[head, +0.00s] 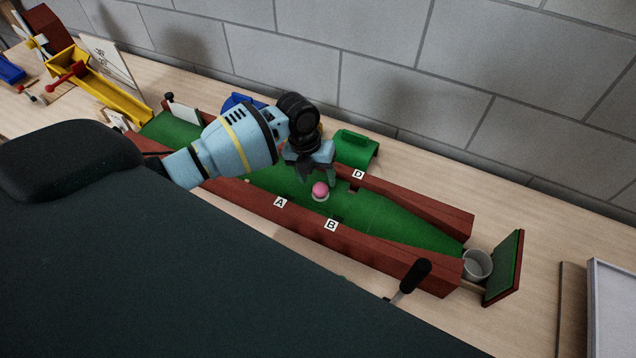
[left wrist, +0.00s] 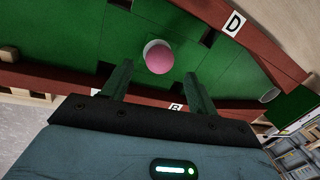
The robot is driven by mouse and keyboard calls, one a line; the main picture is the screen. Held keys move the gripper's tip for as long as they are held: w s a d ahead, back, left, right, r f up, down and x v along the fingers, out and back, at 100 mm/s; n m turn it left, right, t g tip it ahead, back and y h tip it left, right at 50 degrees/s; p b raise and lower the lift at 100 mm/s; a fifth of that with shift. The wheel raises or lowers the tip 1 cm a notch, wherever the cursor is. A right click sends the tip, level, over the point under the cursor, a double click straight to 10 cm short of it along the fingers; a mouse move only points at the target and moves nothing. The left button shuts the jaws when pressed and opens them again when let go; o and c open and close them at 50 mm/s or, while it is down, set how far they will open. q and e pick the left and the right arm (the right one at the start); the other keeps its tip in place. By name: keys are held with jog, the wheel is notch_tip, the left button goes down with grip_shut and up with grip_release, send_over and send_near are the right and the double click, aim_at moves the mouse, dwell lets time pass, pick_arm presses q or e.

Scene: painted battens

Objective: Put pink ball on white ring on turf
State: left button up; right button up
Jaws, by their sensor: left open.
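The pink ball (head: 320,188) sits on the white ring (head: 321,198) on the green turf (head: 390,222), and most of the ring is hidden beneath it. In the left wrist view the pink ball (left wrist: 159,60) shows with a sliver of the white ring (left wrist: 149,46) at its edge. My left gripper (head: 320,181) is open, with its fingers close to the ball in the head view. In the left wrist view the open fingers (left wrist: 157,72) are to either side below the ball, with no visible hold on it. My right gripper is not in view.
Red battens (head: 350,246) wall the turf lane, with labels A, B and D. A green arched block (head: 356,150) stands behind it. A grey cup (head: 477,264) and a green-faced board (head: 504,268) are at the right end. A black-handled lever (head: 414,277) stands at the front.

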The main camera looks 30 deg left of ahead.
pick_arm(q)
notch_tip(320, 180, up, 8)
jog(key=a, duration=0.1)
jog(key=shift+s+a, duration=0.2)
jog(key=shift+a, duration=0.05)
jog(key=shift+f, duration=0.1)
